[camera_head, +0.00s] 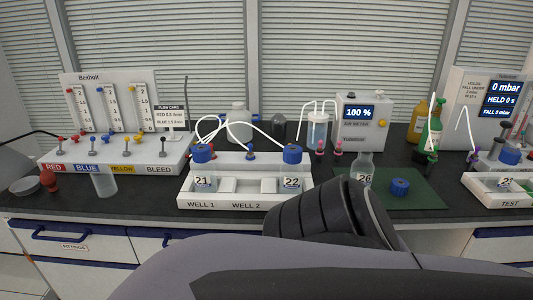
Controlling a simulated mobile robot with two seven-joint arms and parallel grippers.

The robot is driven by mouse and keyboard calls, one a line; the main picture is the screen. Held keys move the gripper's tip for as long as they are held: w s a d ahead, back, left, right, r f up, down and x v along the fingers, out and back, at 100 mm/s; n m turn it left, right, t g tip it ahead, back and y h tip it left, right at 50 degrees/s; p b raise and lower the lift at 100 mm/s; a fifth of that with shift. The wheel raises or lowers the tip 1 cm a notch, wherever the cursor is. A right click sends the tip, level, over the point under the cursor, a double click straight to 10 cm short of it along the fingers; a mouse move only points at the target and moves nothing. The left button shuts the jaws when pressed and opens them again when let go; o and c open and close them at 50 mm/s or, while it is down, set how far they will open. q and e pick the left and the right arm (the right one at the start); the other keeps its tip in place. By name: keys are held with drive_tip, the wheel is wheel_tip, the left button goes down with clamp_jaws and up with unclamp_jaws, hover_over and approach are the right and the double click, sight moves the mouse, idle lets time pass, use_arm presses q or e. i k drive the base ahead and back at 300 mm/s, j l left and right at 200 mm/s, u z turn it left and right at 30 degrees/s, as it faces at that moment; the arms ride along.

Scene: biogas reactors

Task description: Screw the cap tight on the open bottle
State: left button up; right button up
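A clear bottle labelled 26 (365,168) stands upright on a green mat (430,198) right of centre. Its neck shows no cap, and its lower part is partly hidden by my arm. A blue cap (400,187) lies on the mat just right of the bottle, apart from it. Bottles labelled 21 (202,183) and 22 (291,182) stand in the white well tray (235,204) with blue caps and white tubes on top. One of my arm's dark ribbed links fills the lower middle. Neither gripper's fingers show.
A panel with gauges and valves (110,100) stands at left, with a clear beaker (105,184) in front. A display box (361,120) reads 100 %. A green bottle (431,130), a yellow bottle (417,122) and a test station (497,183) stand at right.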

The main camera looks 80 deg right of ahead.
sight(362, 169)
drive_tip(key=z, duration=3.2)
